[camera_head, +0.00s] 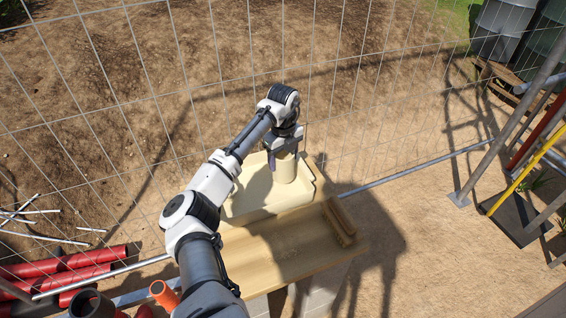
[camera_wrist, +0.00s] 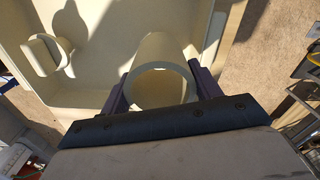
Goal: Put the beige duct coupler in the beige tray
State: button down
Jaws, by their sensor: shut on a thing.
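The beige duct coupler (camera_head: 285,169) is a short, wide open tube. My gripper (camera_head: 284,150) is shut on it from above, and in the wrist view the dark fingers stand on both sides of the coupler (camera_wrist: 160,50). The coupler is upright within the outline of the beige tray (camera_head: 240,211), toward its right side. I cannot tell whether it touches the tray floor. The tray (camera_wrist: 100,97) fills much of the upper wrist view. A smaller beige round piece (camera_wrist: 44,55) sits in it at the left; my arm hides it in the head view.
The tray stands on a wooden tabletop (camera_head: 290,255) with a wooden strip (camera_head: 338,222) at its right edge. A wire mesh fence (camera_head: 150,100) runs close behind. The tabletop's front is clear.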

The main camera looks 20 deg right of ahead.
jog(key=shift+f, duration=1.45)
jog(key=shift+f, duration=0.15)
jog(key=c, duration=0.6)
grip_release()
notch_tip(320, 180, up, 12)
jog(key=b, duration=0.3)
jog(key=shift+r, duration=0.2)
